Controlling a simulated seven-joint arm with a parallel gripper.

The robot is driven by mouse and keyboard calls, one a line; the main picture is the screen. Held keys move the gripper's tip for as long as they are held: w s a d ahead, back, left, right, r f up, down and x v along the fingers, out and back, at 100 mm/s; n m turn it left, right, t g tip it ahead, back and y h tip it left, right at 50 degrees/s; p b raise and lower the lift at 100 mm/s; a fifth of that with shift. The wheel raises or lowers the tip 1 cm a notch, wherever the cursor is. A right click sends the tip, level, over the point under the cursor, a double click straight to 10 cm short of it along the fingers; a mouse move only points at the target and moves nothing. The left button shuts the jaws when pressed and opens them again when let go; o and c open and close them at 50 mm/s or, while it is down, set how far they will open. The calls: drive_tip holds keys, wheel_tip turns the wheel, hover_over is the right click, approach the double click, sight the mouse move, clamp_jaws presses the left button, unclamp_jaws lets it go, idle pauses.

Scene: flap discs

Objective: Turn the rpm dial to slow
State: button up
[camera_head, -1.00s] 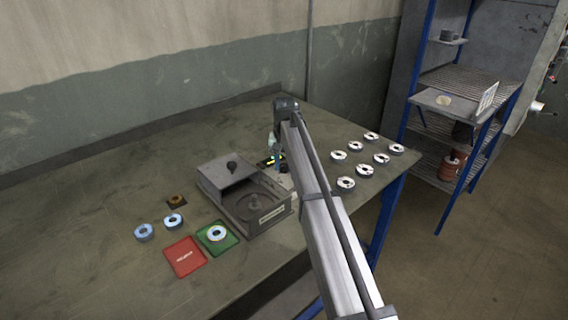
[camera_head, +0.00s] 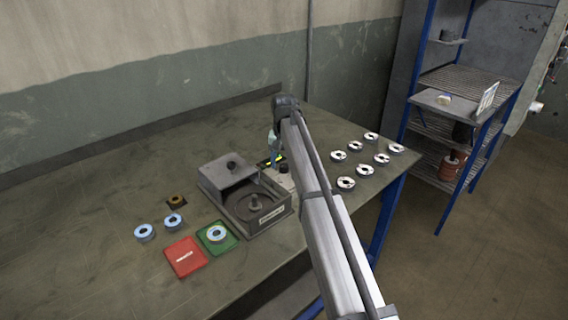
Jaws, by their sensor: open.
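A small dark knob (camera_head: 284,168), which looks like the rpm dial, stands on a light plate (camera_head: 286,181) behind the right side of the grey machine (camera_head: 243,222). Its pointer and markings are too small to read. My gripper (camera_head: 272,159) is open, just left of and behind the knob. It appears apart from the knob and holds nothing that I can see. My arm comes in from the lower right and hides part of the table beside the plate.
Several white discs (camera_head: 346,183) lie right of my arm.

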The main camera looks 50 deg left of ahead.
sight(284, 165)
wheel_tip(284, 165, up, 13)
idle(0.4)
idle(0.5)
